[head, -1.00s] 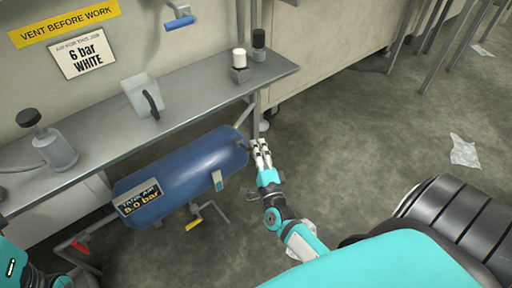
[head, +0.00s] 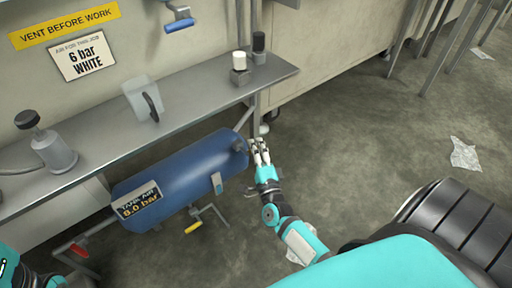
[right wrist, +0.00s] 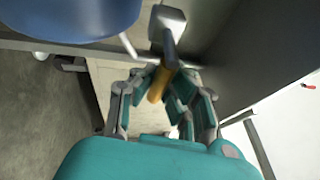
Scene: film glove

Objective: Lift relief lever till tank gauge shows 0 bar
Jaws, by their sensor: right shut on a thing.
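The blue tank (head: 185,170) lies under the metal shelf, and its gauge label (head: 140,203) reads 8.0 bar. My right gripper (head: 259,150) is at the tank's right end, with its fingers pointing up in the head view. In the right wrist view its fingers close around the yellow grip of a lever (right wrist: 159,84), which hangs from a grey block beside the blue tank (right wrist: 65,15). The lever is hidden by the fingers in the head view. Only a bit of my left arm shows at the lower left; its gripper is out of view.
A yellow-tipped crank (head: 193,227) sits below the tank, and a red handle (head: 78,250) is at its lower left. Open floor lies to the right.

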